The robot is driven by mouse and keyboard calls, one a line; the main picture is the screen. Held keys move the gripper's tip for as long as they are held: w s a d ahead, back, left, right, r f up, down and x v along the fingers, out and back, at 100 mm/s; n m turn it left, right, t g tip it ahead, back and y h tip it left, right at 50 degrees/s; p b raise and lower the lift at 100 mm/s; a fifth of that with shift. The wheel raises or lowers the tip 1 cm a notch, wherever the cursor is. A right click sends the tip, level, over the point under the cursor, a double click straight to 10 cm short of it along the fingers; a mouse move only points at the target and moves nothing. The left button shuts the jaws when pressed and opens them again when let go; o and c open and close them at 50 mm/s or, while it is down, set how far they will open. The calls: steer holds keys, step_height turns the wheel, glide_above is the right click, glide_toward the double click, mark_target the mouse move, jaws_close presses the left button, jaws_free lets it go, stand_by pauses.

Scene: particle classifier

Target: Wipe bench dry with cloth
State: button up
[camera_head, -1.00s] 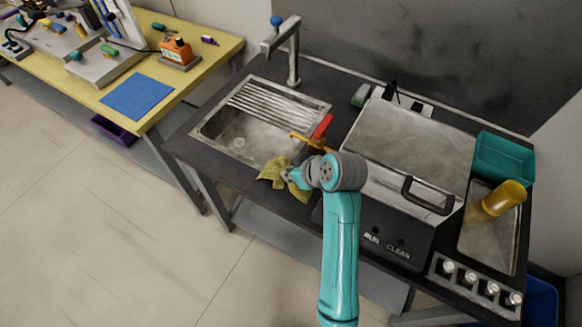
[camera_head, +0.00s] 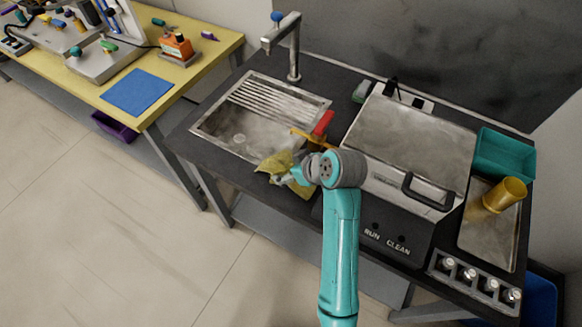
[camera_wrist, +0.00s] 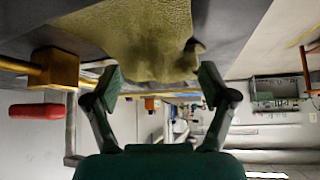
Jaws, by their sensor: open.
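A yellow cloth (camera_head: 274,163) lies on the dark bench top (camera_head: 190,146) at the front right edge of the sink. My gripper (camera_head: 283,180) is at the near side of the cloth, low over the bench's front edge. In the wrist view the cloth (camera_wrist: 140,35) fills the top middle, and its near edge shows between the fingertips of my gripper (camera_wrist: 158,78). The fingers are spread apart. The cloth's far edge is cut off in the wrist view. I cannot make out any water on the bench top.
The sink (camera_head: 235,135) and tap (camera_head: 292,45) are just behind the cloth. A red-handled valve (camera_head: 323,123) stands close behind my gripper. A grey-lidded machine (camera_head: 410,135) blocks the right side. A yellow table (camera_head: 195,75) is at the left.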

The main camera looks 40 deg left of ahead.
steer(key=shift+f, duration=0.3)
jaws_close()
